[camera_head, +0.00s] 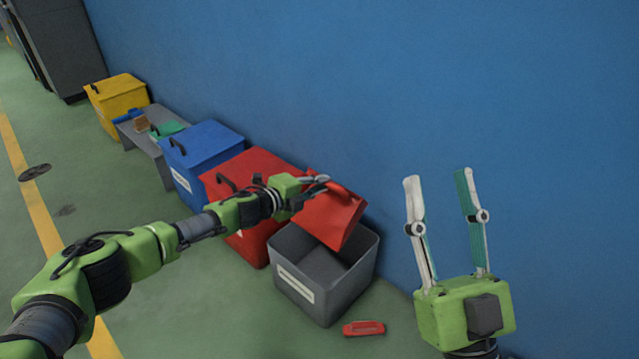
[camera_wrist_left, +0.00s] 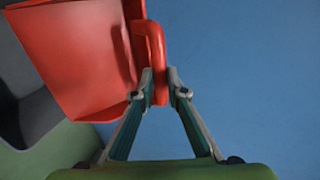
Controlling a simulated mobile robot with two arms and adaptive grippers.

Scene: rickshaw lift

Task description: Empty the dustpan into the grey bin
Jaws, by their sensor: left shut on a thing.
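A red dustpan (camera_head: 328,216) hangs tilted over the open grey bin (camera_head: 322,299), with its wide part pointing down toward the bin. My left gripper (camera_head: 322,181) is shut on the dustpan's handle. In the left wrist view the left gripper (camera_wrist_left: 160,85) pinches the red handle (camera_wrist_left: 155,45), and the dustpan (camera_wrist_left: 80,60) spreads to the left, with the grey bin (camera_wrist_left: 28,110) partly visible behind it. The visible inside of the bin looks bare. My right gripper (camera_head: 440,200) is open and empty at the right, in front of the wall.
A red lidded bin (camera_head: 262,165) stands beside the grey bin, then a blue bin (camera_head: 205,145), a low grey bench (camera_head: 150,142) with small items, and a yellow bin (camera_head: 117,98). A small red object (camera_head: 363,328) lies on the floor. A blue wall (camera_head: 400,90) runs behind.

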